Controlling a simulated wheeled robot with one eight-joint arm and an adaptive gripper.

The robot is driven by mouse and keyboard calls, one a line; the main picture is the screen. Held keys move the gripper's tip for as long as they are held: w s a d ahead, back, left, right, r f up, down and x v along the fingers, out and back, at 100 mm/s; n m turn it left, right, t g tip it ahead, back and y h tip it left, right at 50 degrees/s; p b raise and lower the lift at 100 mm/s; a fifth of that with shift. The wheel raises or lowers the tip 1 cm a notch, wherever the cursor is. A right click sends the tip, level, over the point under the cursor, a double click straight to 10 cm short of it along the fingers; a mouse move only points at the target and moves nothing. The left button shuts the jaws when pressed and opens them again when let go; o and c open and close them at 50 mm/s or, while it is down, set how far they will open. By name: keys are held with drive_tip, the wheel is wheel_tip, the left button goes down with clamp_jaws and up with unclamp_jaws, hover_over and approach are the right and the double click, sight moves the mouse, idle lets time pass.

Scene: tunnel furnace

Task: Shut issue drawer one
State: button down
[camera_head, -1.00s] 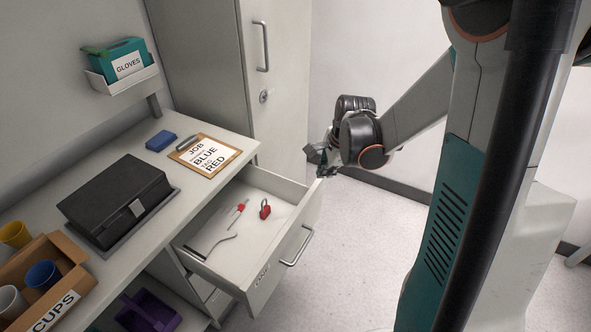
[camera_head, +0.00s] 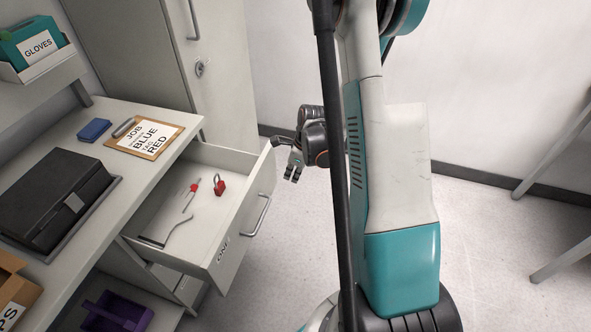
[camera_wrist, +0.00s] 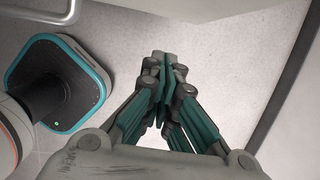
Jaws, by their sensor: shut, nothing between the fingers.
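Issue drawer one (camera_head: 232,236), a pale grey drawer labelled "ONE" with a bar handle (camera_head: 257,215), stands pulled out from under the counter. Inside it lie a red padlock (camera_head: 219,186), a red-tipped tool (camera_head: 190,196) and a bent metal rod (camera_head: 166,236). My gripper (camera_head: 291,177) is just right of the drawer's far front corner, its fingers shut and empty. In the wrist view my gripper (camera_wrist: 165,65) points over the floor, and a pale panel edge crosses the top. I cannot tell whether it touches the drawer.
On the counter are a black case (camera_head: 50,197), a clipboard (camera_head: 146,136) reading "JOB BLUE RED" and a blue block (camera_head: 94,129). A grey cabinet (camera_head: 165,50) stands behind. A purple tray (camera_head: 117,312) sits below.

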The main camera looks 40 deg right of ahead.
drive_tip(key=w+a, duration=0.1)
drive_tip(key=w+f+b, duration=0.1)
drive_tip(key=w+a, duration=0.1)
drive_tip(key=shift+w+a+f+b, duration=0.3)
drive_tip(key=shift+w, duration=0.1)
